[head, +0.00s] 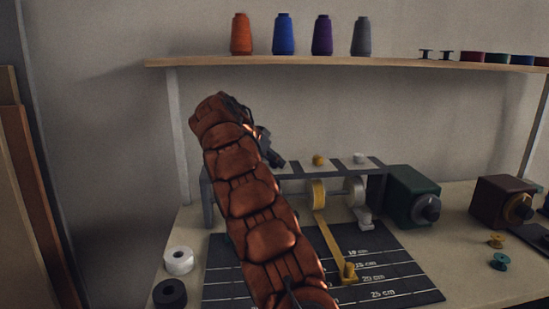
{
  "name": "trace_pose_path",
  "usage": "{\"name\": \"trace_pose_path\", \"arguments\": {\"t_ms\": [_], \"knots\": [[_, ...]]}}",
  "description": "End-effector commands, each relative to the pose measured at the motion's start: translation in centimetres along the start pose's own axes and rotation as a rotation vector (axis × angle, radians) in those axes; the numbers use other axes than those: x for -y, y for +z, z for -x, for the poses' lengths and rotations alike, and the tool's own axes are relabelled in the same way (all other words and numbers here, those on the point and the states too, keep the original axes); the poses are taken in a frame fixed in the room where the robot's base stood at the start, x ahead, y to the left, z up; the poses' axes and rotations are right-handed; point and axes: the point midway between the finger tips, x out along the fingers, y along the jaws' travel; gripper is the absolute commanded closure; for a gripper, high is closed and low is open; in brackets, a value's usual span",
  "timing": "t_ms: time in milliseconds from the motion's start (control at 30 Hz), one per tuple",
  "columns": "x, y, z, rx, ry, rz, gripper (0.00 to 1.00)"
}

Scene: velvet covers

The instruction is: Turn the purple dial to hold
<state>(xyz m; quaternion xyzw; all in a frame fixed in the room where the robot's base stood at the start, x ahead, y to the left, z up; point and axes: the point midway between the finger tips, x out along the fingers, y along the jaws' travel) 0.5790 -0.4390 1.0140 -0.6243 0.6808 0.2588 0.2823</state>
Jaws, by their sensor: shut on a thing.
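My copper-coloured arm reaches up across the middle of the head view. My dark gripper (271,155) shows only in part beyond the arm, low over the left part of a grey rack (340,165). It is shut, and what its jaws close on is hidden. No purple dial can be made out; the place at the gripper is covered by the arm. A yellow knob (319,160) and a white knob (360,158) sit on the rack top to the right of the gripper. Any hold marking cannot be read.
A yellow ribbon (330,238) runs down onto a dark measuring mat (385,268). A green box (402,188) and a maroon box (492,200) stand to the right. White tape (179,260) and a black roll (170,294) lie left. A shelf (350,61) with thread cones hangs above.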

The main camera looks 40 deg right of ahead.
Motion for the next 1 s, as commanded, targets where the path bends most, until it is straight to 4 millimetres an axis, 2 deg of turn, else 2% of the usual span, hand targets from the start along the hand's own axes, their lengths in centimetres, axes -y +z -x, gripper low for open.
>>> {"name": "trace_pose_path", "arguments": {"t_ms": [400, 1000], "knots": [[0.1, -0.03, -0.02, 0.001, 0.097, -0.094, 1.0], [0.02, -0.05, -0.03, -0.002, 0.132, -0.132, 1.0]]}}
